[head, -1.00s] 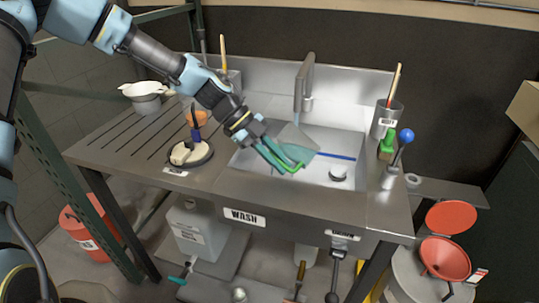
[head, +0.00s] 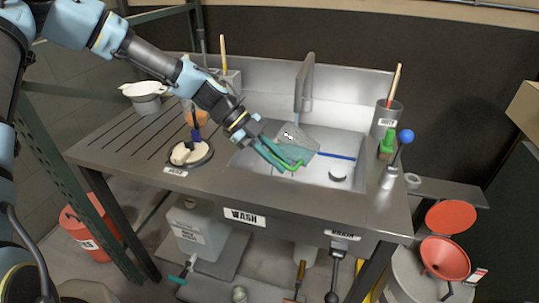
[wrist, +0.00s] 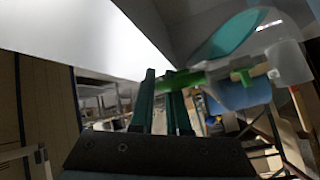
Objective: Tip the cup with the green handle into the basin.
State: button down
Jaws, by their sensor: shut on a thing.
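My gripper (head: 278,160) is shut on the green handle (head: 291,164) of a clear cup (head: 302,138) and holds it over the steel basin (head: 262,160). The cup is tilted, and teal shows through its lower part. In the wrist view, the green handle (wrist: 190,80) runs between the fingers (wrist: 160,100) to the cup (wrist: 288,64), with a teal surface (wrist: 232,35) beside it. I cannot tell whether anything is pouring out.
A faucet (head: 304,85) rises behind the cup. A blue-knobbed lever (head: 405,137) and a brush cup (head: 386,118) stand at the right. A round dish (head: 190,155) and a pale bowl (head: 145,95) sit on the left drainboard.

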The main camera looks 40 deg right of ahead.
jog(key=shift+w+a+r+g+h+b, duration=0.15)
jog(key=shift+w+r+g+h+b, duration=0.1)
jog(key=shift+w+g, duration=0.15)
jog(key=shift+w+a+r+g+h+b, duration=0.1)
jog(key=shift+w+r+g+h+b, duration=0.1)
jog(key=shift+w+g, duration=0.2)
dwell(1.5)
jog(key=shift+w+a+r+g+b, duration=0.1)
jog(key=shift+w+r+g+b, duration=0.15)
jog(key=shift+g+b, duration=0.45)
dwell(0.9)
